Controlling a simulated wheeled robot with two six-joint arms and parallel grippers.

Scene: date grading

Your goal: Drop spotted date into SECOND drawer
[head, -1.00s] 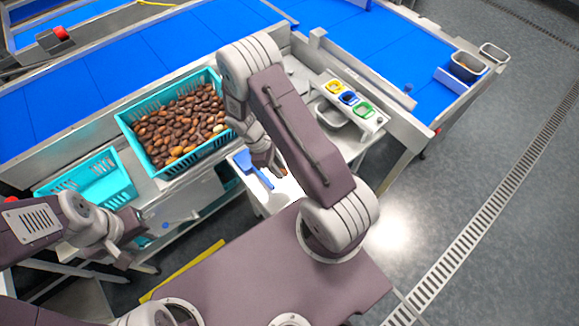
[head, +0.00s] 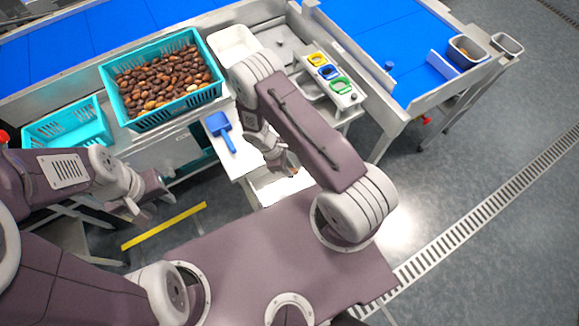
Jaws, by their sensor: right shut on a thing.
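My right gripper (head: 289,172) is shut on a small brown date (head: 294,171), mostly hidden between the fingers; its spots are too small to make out. The gripper hangs over a bright white, open drawer-like tray (head: 270,193) at the front of the workbench. I cannot tell which drawer in the stack this is, and the arm hides part of it. My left gripper (head: 154,196) is at the left, away from the dates, with its fingers apart and nothing seen between them.
A teal crate (head: 150,122) of dates and an emptier teal basket (head: 70,127) stand at the left. A blue scoop (head: 222,130) lies on the white worktop. A white bin (head: 234,42) and a holder with yellow, blue and green rings (head: 340,86) are behind my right arm.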

